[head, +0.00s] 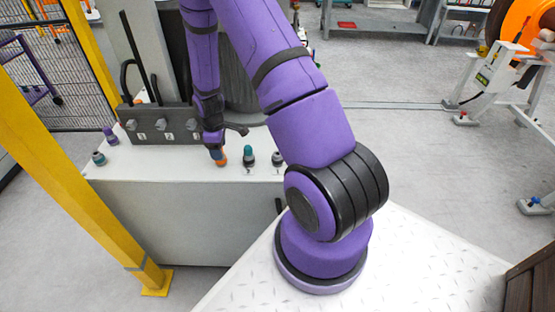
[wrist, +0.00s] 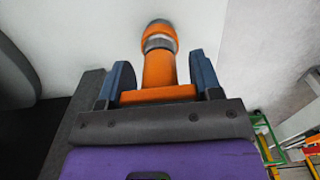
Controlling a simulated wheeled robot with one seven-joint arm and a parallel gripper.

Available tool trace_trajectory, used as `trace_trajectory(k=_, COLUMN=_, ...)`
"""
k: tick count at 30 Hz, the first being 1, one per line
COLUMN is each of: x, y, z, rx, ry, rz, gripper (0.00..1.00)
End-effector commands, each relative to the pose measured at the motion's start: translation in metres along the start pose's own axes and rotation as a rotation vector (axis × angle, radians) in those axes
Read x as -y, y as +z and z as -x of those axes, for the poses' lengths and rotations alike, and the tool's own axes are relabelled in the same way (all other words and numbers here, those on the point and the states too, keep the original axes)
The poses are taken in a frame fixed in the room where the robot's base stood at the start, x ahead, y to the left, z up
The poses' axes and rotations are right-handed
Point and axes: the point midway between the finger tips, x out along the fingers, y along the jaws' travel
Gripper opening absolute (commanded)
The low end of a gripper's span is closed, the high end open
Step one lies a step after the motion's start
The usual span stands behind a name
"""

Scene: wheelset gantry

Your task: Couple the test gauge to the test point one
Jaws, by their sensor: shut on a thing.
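My gripper (head: 216,148) points down over the white bench top. It is shut on an orange piece (head: 220,160), which appears to be the test gauge. In the wrist view, the blue fingers of my gripper (wrist: 160,85) flank the orange piece's wide bar (wrist: 158,95). A stem runs from the bar to a grey metal collar and a round orange end. The orange piece is in line with the upright fittings marked with numbers. Whether it touches or sits on a point beneath it I cannot tell; test point one is not distinguishable there.
A teal-topped fitting (head: 248,155) and a dark fitting (head: 278,158) stand just right of the orange piece. A grey numbered panel (head: 160,125) stands behind on the left. Purple (head: 110,136) and teal (head: 99,158) pieces sit at the bench's left end. A yellow post (head: 70,170) rises at left.

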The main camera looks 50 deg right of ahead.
Motion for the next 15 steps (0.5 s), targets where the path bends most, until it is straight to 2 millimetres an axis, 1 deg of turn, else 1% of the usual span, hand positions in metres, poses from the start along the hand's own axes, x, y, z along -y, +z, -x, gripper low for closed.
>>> trace_trajectory(k=15, x=-0.001, y=-0.001, z=0.019, rx=-0.002, ry=0.002, rz=0.0, gripper=0.21)
